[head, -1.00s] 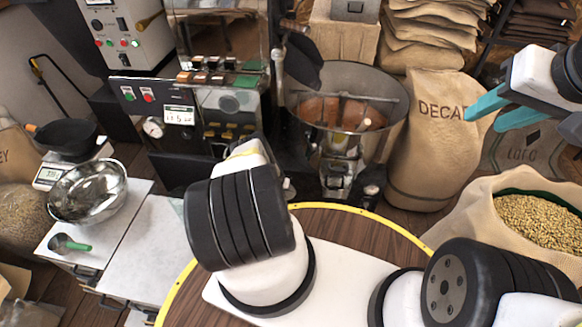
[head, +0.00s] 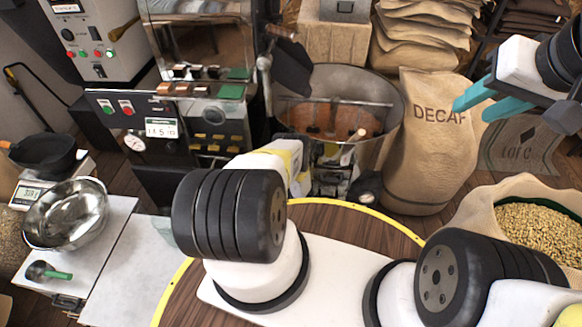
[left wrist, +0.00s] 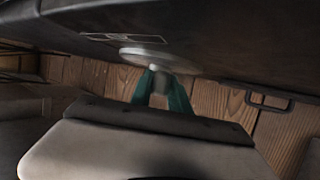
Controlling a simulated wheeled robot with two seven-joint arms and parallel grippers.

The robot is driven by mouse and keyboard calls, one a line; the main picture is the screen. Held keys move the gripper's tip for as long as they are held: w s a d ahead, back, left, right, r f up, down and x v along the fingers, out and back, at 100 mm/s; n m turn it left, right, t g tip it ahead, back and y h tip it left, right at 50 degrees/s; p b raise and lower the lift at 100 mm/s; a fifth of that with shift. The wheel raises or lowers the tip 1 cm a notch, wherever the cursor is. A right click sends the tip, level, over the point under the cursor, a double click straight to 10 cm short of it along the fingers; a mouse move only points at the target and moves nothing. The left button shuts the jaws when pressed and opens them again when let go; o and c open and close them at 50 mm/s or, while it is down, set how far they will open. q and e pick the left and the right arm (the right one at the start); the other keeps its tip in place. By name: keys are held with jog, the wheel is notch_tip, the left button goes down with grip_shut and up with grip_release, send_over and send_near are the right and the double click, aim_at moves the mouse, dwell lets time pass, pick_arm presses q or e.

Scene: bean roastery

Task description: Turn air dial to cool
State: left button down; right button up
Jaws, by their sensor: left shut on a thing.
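In the left wrist view, a round pale disc with a small grey knob, the air dial (left wrist: 143,58), sits on a dark machine panel below a small printed label. My left gripper (left wrist: 163,84) has its teal fingers closed on the dial's knob; its fingertips reach up to the disc. The dial's setting and the label's words are too blurred to read. My right gripper (head: 471,111) is open and empty, raised in front of the DECAF sack.
The roaster's control panel (head: 160,128) and round cooling bin (head: 392,118) stand ahead. A DECAF sack (head: 425,165) and an open sack of green beans (head: 540,228) are at right. A metal bowl (head: 66,212) sits at left. A dark handle (left wrist: 268,101) is near my left gripper.

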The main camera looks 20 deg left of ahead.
pick_arm(q)
jog(key=shift+s+f, duration=0.1)
dwell(0.4)
jog(key=c, duration=1.2)
grip_release()
jog(key=shift+c, duration=0.2)
jog(key=shift+d, duration=0.1)
jog(key=v, duration=0.7)
jog(key=shift+d+r, duration=0.15)
jog(key=shift+r, duration=0.15)
